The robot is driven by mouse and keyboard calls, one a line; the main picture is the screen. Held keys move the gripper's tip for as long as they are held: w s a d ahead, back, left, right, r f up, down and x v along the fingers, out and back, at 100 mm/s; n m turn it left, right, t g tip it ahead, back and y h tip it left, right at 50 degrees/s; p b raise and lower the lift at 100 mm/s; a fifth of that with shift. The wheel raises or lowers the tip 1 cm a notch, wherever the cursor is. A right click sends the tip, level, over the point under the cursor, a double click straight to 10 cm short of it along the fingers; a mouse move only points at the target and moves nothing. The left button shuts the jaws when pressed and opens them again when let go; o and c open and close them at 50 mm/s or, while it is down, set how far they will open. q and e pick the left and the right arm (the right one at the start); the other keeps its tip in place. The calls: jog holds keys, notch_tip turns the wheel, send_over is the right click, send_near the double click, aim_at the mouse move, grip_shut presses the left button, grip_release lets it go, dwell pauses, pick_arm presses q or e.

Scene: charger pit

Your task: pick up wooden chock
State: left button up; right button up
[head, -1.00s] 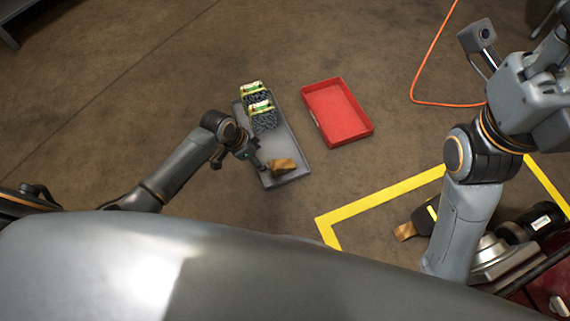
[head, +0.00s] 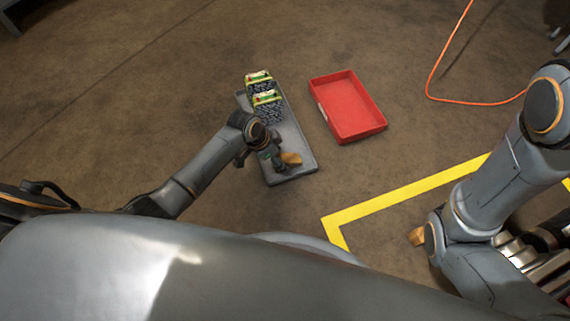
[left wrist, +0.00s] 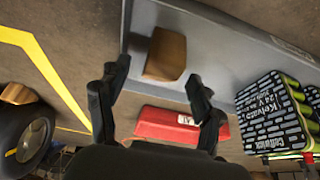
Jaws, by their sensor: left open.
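A wooden chock (head: 291,158), a tan block, lies at the near end of a grey tray (head: 305,165) in the head view. My left gripper (head: 278,160) is over that end, close to the chock's left side. In the left wrist view, the chock (left wrist: 165,54) lies ahead of the open fingers of my left gripper (left wrist: 152,88), with nothing between them. Another tan wooden piece (head: 417,237) shows at the lower right of the head view, partly hidden by my right arm. My right gripper is out of view.
Two green-topped battery packs (head: 268,110) stand at the tray's far end. A red bin (head: 348,105), seemingly empty, lies right of the tray. Yellow floor tape (head: 400,195) and an orange cable (head: 440,65) lie to the right. A black wheel (left wrist: 30,135) shows in the left wrist view.

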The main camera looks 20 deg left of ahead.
aim_at(281, 157)
pick_arm(q)
jog(key=shift+b+x, duration=0.95)
jog(key=shift+x, duration=0.65)
jog(key=shift+w, duration=0.1)
jog(key=c, duration=1.3)
jog(key=shift+r, duration=0.2)
